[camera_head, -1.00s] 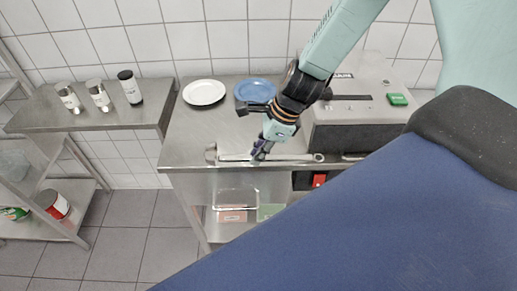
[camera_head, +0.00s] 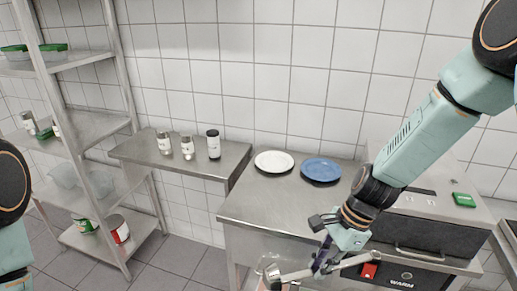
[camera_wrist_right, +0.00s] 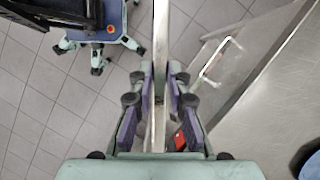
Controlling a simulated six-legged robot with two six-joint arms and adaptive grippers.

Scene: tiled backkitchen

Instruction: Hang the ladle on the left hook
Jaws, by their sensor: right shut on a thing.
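The ladle (camera_head: 295,275) is a long grey metal bar with its bowl end (camera_head: 270,274) at the left and its other end at the right. My right gripper (camera_head: 322,266) is shut around its handle, in front of the worktop's front edge. In the right wrist view the handle (camera_wrist_right: 160,70) runs upright between the two purple-padded fingers of the same gripper (camera_wrist_right: 158,105), with floor below it. The bowl's underside is cut off near the bottom of the head view. No hook shows in any view. My left gripper is out of view; only part of my left arm shows at the left edge.
The steel worktop (camera_head: 262,205) holds a white plate (camera_head: 274,161) and a blue plate (camera_head: 321,169). A machine with a red switch (camera_head: 369,271) stands at right. A side shelf (camera_head: 135,152) carries several shakers, and a tall rack (camera_head: 92,130) stands left. The tiled wall behind is bare.

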